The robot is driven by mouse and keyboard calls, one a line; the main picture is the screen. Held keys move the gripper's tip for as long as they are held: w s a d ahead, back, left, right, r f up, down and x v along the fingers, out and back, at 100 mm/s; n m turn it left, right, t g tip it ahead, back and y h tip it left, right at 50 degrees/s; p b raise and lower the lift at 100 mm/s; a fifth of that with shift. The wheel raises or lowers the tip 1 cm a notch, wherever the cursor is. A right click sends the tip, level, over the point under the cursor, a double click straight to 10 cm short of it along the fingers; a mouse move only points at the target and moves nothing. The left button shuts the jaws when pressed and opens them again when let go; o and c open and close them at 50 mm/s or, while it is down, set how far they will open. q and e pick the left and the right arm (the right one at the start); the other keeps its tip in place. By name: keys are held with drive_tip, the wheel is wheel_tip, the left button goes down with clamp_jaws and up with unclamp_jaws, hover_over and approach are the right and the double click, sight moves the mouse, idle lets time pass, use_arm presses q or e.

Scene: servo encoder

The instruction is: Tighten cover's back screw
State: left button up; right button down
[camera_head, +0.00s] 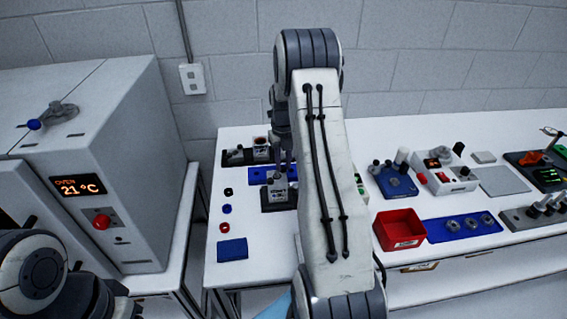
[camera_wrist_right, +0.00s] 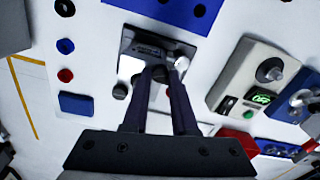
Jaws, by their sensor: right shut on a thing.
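The servo encoder unit, a light block (camera_head: 277,191) on a black base, stands on the white table in front of a blue mat. In the right wrist view its pale cover (camera_wrist_right: 131,67) lies beside the fingertips. One dark screw knob (camera_wrist_right: 120,91) shows at the cover's near edge, clear of the fingers. My right gripper (camera_head: 283,164) points down over the unit. In the right wrist view its fingers (camera_wrist_right: 166,74) are shut on a dark knob, which looks like the back screw; the fingertips partly hide it. My left arm shows at the lower left, but its fingers are not visible.
Small black, blue and red parts (camera_head: 224,227) and a blue pad (camera_head: 232,250) lie left of the unit. The blue mat (camera_head: 262,175) is behind it. A red bin (camera_head: 399,229) stands right of my arm. An oven (camera_head: 110,165) stands at the left.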

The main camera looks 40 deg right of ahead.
sight(283, 167)
drive_tip(key=shift+w+d+r, duration=0.15)
drive_tip(key=shift+w+r, duration=0.05)
drive_tip(key=shift+r, duration=0.05)
drive_tip(key=c, duration=0.7)
unclamp_jaws()
drive_tip(key=shift+s+f, duration=0.1)
drive_tip(key=shift+r+b, duration=1.15)
drive_tip(key=shift+r, duration=4.1)
drive_tip(key=shift+c, duration=0.3)
